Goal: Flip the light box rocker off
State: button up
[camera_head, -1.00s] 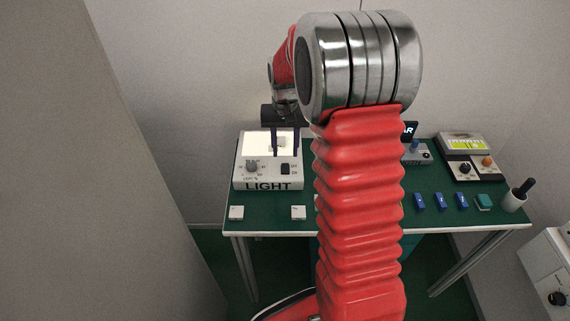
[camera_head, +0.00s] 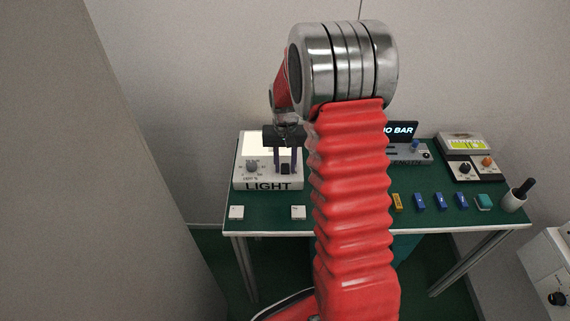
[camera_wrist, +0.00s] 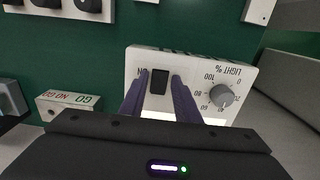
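The light box (camera_head: 268,185) is a white case marked LIGHT at the left of the green table, with a bright panel (camera_head: 255,143) on top. Its black rocker (camera_head: 285,169) sits on the sloped front, right of a grey knob (camera_head: 252,166). In the wrist view the rocker (camera_wrist: 159,82) shows between the fingertips, with ON lettering beside it; its tilt is unclear. My gripper (camera_head: 285,171) is open, its two dark purple fingers over the box front. In the wrist view my gripper (camera_wrist: 160,77) straddles the rocker from above; contact cannot be told.
Two small white blocks (camera_head: 298,212) lie near the table's front edge. A grey wall panel is at left.

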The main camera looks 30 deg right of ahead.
grip_shut()
jog(key=shift+w, duration=0.1)
jog(key=shift+w+d+g+y, duration=0.15)
jog(key=shift+g+y, duration=0.15)
jog(key=shift+g, duration=0.3)
jog(key=shift+w+d+g+y, duration=0.15)
jog(key=shift+g+y, duration=0.15)
jog(key=shift+g, duration=0.3)
jog(key=shift+a, duration=0.1)
jog(key=shift+o, duration=1.3)
grip_release()
jog(key=shift+r, duration=0.1)
jog(key=v, duration=1.3)
jog(key=shift+w+r, duration=0.25)
jog(key=shift+r, duration=0.05)
